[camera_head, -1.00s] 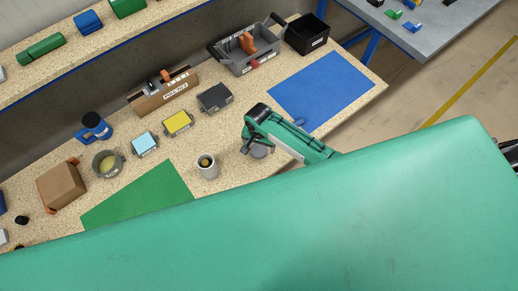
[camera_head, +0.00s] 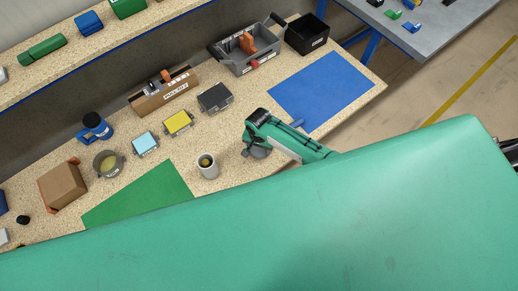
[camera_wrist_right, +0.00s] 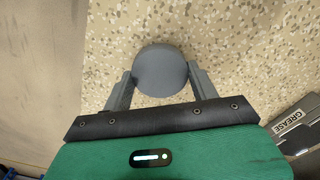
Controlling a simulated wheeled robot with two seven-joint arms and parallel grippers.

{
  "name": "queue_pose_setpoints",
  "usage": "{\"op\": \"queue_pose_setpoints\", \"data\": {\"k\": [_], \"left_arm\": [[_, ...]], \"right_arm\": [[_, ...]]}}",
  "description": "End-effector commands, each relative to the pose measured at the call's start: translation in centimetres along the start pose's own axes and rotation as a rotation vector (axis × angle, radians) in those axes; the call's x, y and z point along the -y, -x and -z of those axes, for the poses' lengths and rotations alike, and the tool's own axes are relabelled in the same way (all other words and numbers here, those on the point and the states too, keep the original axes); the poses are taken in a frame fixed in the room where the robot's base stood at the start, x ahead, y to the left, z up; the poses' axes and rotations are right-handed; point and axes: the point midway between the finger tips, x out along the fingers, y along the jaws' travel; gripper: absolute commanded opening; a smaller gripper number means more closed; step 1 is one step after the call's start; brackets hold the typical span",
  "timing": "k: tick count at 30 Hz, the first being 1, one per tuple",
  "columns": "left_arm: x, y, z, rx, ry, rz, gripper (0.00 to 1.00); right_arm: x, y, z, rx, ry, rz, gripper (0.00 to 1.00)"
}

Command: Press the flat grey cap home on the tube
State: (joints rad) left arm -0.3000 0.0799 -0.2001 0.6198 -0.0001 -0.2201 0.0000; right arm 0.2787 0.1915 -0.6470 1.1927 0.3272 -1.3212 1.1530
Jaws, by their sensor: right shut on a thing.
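The flat grey cap (camera_wrist_right: 160,72) is a round grey disc held between the fingers of my right gripper (camera_wrist_right: 160,84) in the right wrist view. In the head view my right gripper (camera_head: 250,150) is over the bench, with the cap (camera_head: 261,153) showing at its fingers. The tube (camera_head: 207,166) is a light grey upright cylinder with a dark opening and something yellowish inside. It stands on the bench to the left of the gripper, apart from the cap. The tube does not show in the right wrist view. My left gripper does not show.
A green mat (camera_head: 140,197) lies left of the tube and a blue mat (camera_head: 320,90) at the right. A dark grey box (camera_head: 215,97), a yellow box (camera_head: 178,122) and a grey tray (camera_head: 245,62) stand behind. Speckled bench lies bare between tube and gripper.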

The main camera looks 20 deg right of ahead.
Motion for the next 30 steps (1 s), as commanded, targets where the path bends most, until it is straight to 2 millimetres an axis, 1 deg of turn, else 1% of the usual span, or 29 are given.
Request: {"op": "queue_pose_setpoints", "data": {"k": [5, 8, 11, 14, 24, 27, 30], "left_arm": [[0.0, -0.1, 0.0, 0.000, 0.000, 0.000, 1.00], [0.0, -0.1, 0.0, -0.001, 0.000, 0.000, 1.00], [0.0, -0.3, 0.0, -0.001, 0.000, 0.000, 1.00], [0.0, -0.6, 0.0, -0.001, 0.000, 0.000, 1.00], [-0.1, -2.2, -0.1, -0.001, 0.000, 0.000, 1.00], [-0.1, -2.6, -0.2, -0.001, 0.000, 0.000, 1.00], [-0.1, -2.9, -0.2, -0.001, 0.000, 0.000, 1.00]], "right_arm": [[0.0, 0.3, 0.0, 0.000, 0.000, 0.001, 0.35], [0.1, 0.9, 0.0, 0.000, 0.000, 0.002, 0.35], [0.1, 2.1, 0.0, -0.001, 0.000, 0.003, 0.35], [0.1, 4.0, 0.1, -0.002, 0.000, 0.005, 0.35], [0.2, 13.2, 0.1, -0.003, 0.001, 0.007, 0.35], [0.1, 15.6, 0.0, -0.002, 0.002, 0.005, 0.35], [0.1, 17.5, 0.0, -0.002, 0.001, 0.003, 0.35]]}}
